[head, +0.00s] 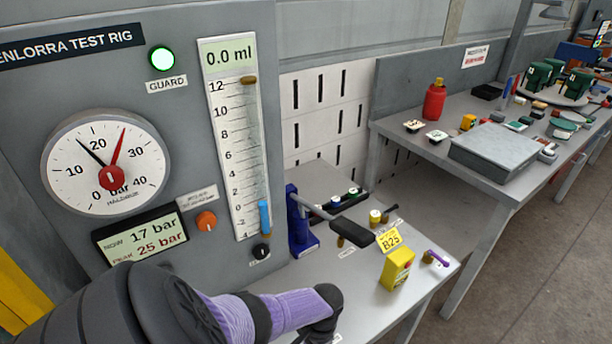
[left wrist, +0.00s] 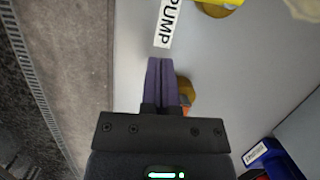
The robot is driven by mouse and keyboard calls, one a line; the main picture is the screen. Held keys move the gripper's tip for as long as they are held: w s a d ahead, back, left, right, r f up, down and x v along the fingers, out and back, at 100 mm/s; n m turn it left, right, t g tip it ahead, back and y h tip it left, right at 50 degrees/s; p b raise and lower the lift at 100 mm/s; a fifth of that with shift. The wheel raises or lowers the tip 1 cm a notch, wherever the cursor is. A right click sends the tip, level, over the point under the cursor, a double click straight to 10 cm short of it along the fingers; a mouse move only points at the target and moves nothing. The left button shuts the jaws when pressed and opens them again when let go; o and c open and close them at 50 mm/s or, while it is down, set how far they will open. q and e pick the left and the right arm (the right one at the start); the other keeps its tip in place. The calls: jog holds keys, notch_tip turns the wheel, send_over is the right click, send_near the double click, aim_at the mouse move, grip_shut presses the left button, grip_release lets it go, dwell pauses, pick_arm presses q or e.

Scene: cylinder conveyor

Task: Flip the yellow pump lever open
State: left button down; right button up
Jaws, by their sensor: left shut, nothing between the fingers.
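My left arm comes in from the left in the head view, and its dark wrist end (head: 325,305) is low over the front of the bench. In the left wrist view the purple fingers (left wrist: 160,85) of my left gripper are closed together with nothing between them. A brass fitting with an orange part (left wrist: 187,92) is just right of the fingers, partly hidden by them. A white PUMP label (left wrist: 163,22) lies on the bench ahead of the fingertips. A yellow part (left wrist: 232,2) on a brass base is cut off at the top edge; I cannot tell whether it is the pump lever.
The test rig panel (head: 150,60) stands at the left. A second table (head: 400,130) stands behind right.

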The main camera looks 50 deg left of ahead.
pick_arm(q)
jog(key=shift+p+v, duration=0.45)
jog(key=shift+v, duration=0.8)
jog(key=p+v, duration=0.3)
jog(key=v, duration=0.4)
jog(key=shift+s+r+p, duration=0.2)
jog(key=shift+s+p, duration=0.1)
jog(key=shift+s, duration=0.05)
pick_arm(e)
jog(key=r, duration=0.5)
jog(key=shift+s+a+r, duration=0.1)
jog(key=shift+s+a, duration=0.1)
jog(key=shift+a, duration=0.05)
pick_arm(q)
jog(key=shift+d, duration=0.1)
